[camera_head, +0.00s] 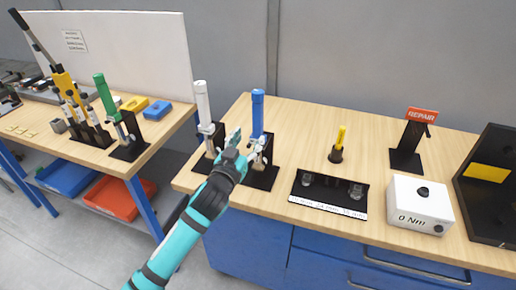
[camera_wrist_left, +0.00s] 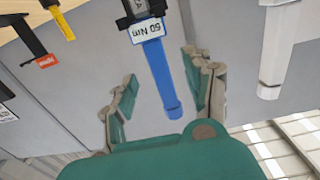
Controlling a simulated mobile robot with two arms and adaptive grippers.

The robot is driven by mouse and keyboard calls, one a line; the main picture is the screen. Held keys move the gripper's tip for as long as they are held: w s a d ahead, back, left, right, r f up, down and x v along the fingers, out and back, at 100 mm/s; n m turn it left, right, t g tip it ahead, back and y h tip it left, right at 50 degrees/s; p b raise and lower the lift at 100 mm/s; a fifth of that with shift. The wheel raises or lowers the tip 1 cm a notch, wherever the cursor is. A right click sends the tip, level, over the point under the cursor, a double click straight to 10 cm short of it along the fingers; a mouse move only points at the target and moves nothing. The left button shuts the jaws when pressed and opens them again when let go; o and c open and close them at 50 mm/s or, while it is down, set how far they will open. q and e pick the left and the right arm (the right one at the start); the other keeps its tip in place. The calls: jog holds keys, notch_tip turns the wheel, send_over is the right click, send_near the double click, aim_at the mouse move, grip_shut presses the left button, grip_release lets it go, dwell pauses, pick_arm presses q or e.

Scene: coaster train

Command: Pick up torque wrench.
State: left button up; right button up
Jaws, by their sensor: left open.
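A blue-handled torque wrench (camera_head: 257,114) stands upright in a black holder (camera_head: 262,180) at the left part of the wooden bench. In the left wrist view its blue handle (camera_wrist_left: 160,75) lies between my fingers, with a "50 Nm" label near its head. My left gripper (camera_head: 244,143) is open in front of the blue wrench. No finger clearly touches the handle. A white-handled torque wrench (camera_head: 203,102) stands in a holder just left of it, and also shows at the right of the left wrist view (camera_wrist_left: 275,62). A green-handled wrench (camera_head: 104,98) stands on the left bench.
A yellow-handled tool (camera_head: 340,138) stands in a small black holder. A black tester plate (camera_head: 323,205), a white "0 Nm" box (camera_head: 420,205), a "REPAIR" stand (camera_head: 410,140) and a black bin (camera_head: 487,190) are to the right. Red and blue bins sit under the left bench.

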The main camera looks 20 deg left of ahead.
aim_at(256, 131)
pick_arm(q)
jog(key=shift+w+d, duration=0.1)
jog(key=shift+w, duration=1)
jog(key=w, duration=0.1)
jog(key=w+p, duration=0.1)
jog(key=w, duration=0.2)
jog(key=shift+d+f+p, duration=0.25)
jog(key=shift+d+p, duration=0.05)
jog(key=shift+p, duration=0.1)
jog(key=shift+w+f, duration=0.15)
jog(key=shift+w, duration=0.4)
jog(key=shift+s, duration=0.1)
jog(key=shift+c, duration=0.8)
grip_shut()
jog(key=shift+r, duration=0.2)
